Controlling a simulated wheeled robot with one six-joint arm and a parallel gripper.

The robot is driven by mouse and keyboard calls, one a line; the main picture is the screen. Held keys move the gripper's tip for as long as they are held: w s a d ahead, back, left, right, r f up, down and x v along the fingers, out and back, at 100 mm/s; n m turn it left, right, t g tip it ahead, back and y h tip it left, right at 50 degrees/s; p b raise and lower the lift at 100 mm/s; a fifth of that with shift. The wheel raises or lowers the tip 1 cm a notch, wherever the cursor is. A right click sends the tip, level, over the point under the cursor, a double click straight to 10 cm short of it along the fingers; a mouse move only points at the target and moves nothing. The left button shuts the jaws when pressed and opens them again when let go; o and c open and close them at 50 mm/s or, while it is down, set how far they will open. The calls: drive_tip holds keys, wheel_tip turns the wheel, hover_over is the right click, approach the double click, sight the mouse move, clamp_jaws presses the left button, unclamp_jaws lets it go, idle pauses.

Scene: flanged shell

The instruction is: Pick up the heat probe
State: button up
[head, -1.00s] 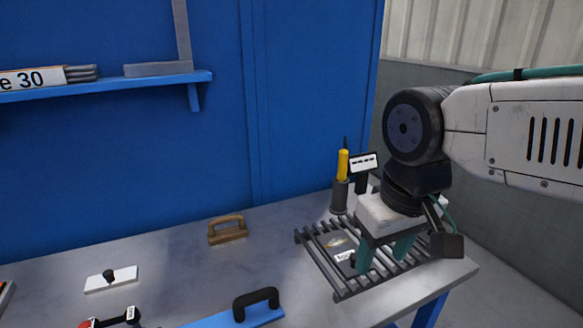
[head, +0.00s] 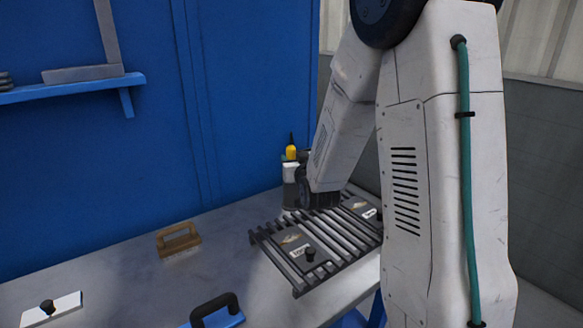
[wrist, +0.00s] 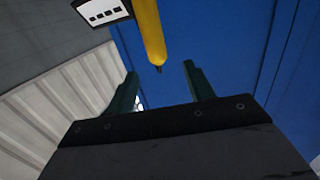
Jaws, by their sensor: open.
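The heat probe, taken to be the yellow-handled tool (head: 291,152), stands upright at the back of the bench, its dark tip up. Its lower part is hidden behind my gripper and wrist. In the wrist view its yellow handle (wrist: 151,30) comes in from the top, its end pointing toward the gap between my green fingers. My gripper (wrist: 160,84) is open, with nothing between the fingertips that I can see; how far the handle is from them in depth I cannot tell. In the head view my gripper is mostly hidden by my arm.
A slatted rack (head: 300,255) with labelled plates lies in front of the probe. A wooden brush (head: 179,241), a blue tool with black handle (head: 215,312) and a white plate (head: 52,308) lie left.

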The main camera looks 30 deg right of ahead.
sight(292, 150)
drive_tip(key=shift+w+d+f+t+h, duration=0.1)
drive_tip(key=shift+w+d+t+h, duration=0.2)
drive_tip(key=shift+d, duration=0.25)
drive_tip(key=x, duration=0.7)
drive_tip(key=shift+w+a, duration=0.2)
drive_tip(key=shift+w, duration=0.05)
clamp_jaws()
